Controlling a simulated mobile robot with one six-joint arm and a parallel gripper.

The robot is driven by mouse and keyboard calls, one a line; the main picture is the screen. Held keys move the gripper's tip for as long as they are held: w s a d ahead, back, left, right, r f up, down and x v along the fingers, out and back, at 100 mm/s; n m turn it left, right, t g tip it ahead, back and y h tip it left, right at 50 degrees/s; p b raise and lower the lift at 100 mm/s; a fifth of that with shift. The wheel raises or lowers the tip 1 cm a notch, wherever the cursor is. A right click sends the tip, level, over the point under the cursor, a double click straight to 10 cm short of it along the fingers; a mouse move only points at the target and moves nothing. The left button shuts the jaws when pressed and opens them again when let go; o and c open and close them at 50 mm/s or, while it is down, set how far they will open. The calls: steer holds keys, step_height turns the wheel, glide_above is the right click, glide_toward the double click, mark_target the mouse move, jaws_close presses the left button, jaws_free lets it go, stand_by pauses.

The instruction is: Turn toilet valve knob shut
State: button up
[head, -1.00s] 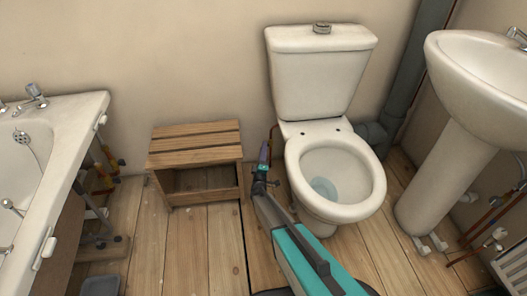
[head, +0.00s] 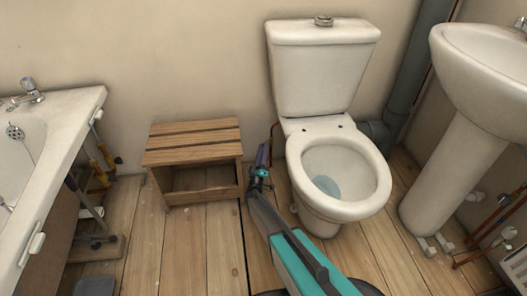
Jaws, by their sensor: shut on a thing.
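The white toilet (head: 326,80) stands against the wall with its seat and bowl open. A thin copper pipe (head: 274,132) comes from the wall at its left side. My gripper (head: 262,158) is at this pipe, between the wooden stool and the toilet, left of the bowl. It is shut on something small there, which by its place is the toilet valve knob. The knob itself is hidden behind the gripper, so its turn angle cannot be seen. My arm reaches up to it from the bottom of the view.
A wooden stool (head: 192,157) stands close left of my gripper. The bathtub (head: 62,130) is at the far left, with pipes beneath it. The sink pedestal (head: 447,180) and a grey waste pipe (head: 407,75) are at the right. The floorboards (head: 200,240) in front of the stool are clear.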

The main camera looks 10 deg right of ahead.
steer(key=o, duration=1.1)
steer(key=shift+r, duration=0.1)
step_height(320, 180, up, 4)
steer(key=shift+f+p, duration=0.15)
steer(key=shift+p, duration=1.1)
steer(key=o, duration=0.5)
steer(key=s+p, duration=0.1)
steer(key=s, duration=0.2)
steer(key=shift+s+d, duration=0.15)
steer(key=shift+s, duration=0.15)
steer(key=s+p, duration=0.1)
steer(key=s, duration=0.2)
steer(key=s+p, duration=0.1)
steer(key=s, duration=0.3)
steer(key=s+r+p, duration=0.1)
steer(key=s, duration=0.3)
steer(key=shift+s+r, duration=0.1)
steer(key=c, duration=0.5)
steer(key=shift+s, duration=0.55)
